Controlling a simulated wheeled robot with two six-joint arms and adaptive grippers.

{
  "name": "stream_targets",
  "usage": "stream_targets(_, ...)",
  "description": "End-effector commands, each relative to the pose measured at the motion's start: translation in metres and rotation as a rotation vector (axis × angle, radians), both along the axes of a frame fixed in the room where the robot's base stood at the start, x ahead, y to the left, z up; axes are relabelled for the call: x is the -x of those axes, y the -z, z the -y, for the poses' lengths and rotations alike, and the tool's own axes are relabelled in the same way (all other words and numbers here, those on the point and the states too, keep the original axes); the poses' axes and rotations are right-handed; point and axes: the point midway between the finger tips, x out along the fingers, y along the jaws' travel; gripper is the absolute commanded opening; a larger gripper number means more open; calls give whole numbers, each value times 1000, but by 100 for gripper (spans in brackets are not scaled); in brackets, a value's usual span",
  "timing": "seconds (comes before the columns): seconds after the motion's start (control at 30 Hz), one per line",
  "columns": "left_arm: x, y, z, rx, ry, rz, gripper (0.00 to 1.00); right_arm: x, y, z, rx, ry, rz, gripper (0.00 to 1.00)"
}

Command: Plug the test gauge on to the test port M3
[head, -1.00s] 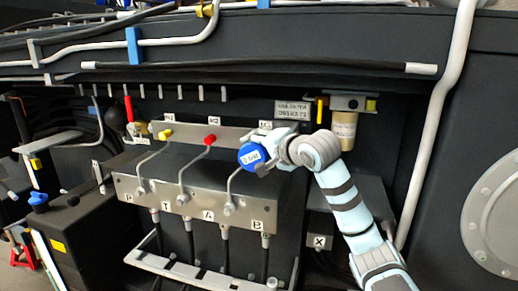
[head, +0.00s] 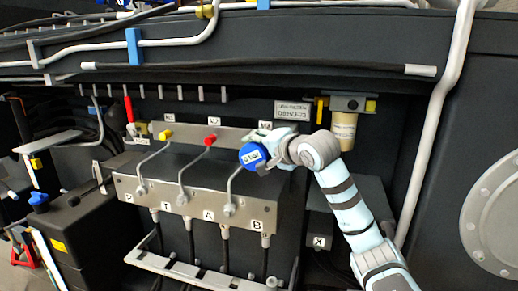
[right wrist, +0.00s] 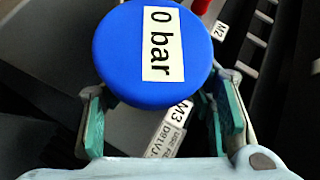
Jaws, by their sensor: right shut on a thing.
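The test gauge (head: 253,156) is a round blue body with a white "0 bar" label. It also shows large in the right wrist view (right wrist: 152,52). My right gripper (head: 268,158) is shut on the gauge and holds it at the right end of the port strip. In the right wrist view the green-padded fingers (right wrist: 160,118) stand either side behind the gauge. The M3 label (right wrist: 181,110) shows just below the gauge there. The port M3 itself is hidden behind the gauge and gripper, so I cannot tell whether they touch. My left gripper is not in view.
The port strip (head: 187,133) carries a yellow cap (head: 165,134) at M1 and a red cap (head: 210,140) at M2. Bent grey pipes run down to the valve block (head: 170,195). A filter (head: 344,129) hangs right of the gripper, near my arm.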

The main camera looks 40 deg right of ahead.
Motion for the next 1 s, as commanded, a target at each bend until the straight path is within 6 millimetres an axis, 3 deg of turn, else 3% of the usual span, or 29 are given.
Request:
stream_targets(0.9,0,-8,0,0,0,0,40,-10,-1,15,1,0,2,0)
stream_targets(0.93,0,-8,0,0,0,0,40,-10,-1,15,1,0,2,55)
stream_targets(1.0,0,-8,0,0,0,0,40,-10,-1,15,1,0,2,66)
